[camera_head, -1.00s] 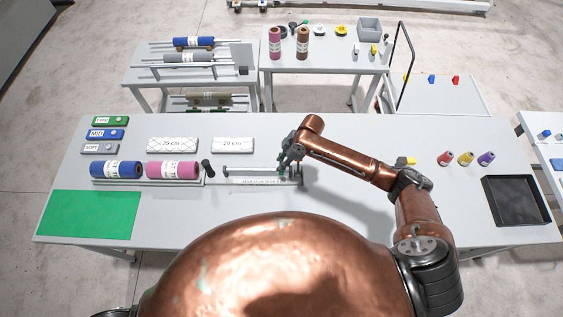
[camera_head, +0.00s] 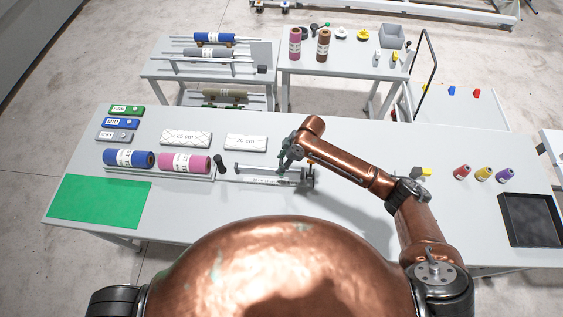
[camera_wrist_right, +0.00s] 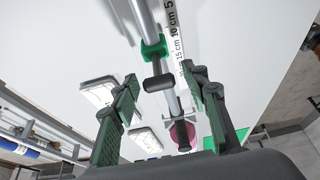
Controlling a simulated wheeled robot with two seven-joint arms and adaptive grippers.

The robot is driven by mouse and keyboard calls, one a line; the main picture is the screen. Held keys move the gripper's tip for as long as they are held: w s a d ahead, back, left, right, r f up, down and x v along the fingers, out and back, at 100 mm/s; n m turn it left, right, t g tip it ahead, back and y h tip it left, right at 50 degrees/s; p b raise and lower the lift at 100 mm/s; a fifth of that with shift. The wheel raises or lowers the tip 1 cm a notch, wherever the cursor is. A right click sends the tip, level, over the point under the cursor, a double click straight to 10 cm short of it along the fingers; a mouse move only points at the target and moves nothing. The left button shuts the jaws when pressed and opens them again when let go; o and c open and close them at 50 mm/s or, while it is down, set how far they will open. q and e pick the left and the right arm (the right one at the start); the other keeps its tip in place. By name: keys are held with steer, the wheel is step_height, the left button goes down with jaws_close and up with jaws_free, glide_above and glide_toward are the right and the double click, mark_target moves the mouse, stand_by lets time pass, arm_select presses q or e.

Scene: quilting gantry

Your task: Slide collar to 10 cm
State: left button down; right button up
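The measuring rail (camera_head: 262,181) lies on the table, with a rod and a white scale strip. In the right wrist view, a green collar (camera_wrist_right: 153,49) sits around the rod, with a black knob (camera_wrist_right: 158,84) just below it in the picture. The scale (camera_wrist_right: 177,40) shows 5, 10 cm and 15 cm marks; the collar appears near the 10 to 15 cm marks, exact reading unclear. My right gripper (camera_wrist_right: 160,103) is open and empty, its fingers on either side of the rod's line. In the head view it (camera_head: 290,153) hovers over the rail's right part, hiding the collar.
Blue (camera_head: 128,158) and pink (camera_head: 183,163) rolls lie left of the rail. White 25 cm (camera_head: 186,138) and 20 cm (camera_head: 246,143) packs lie behind it. A green mat (camera_head: 98,200) is at left, a black tray (camera_head: 530,220) at right. The table in front of the rail is clear.

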steer(key=shift+d+r, duration=0.15)
steer(key=shift+r, duration=0.05)
steer(key=v, duration=1.1)
steer(key=shift+r, duration=0.3)
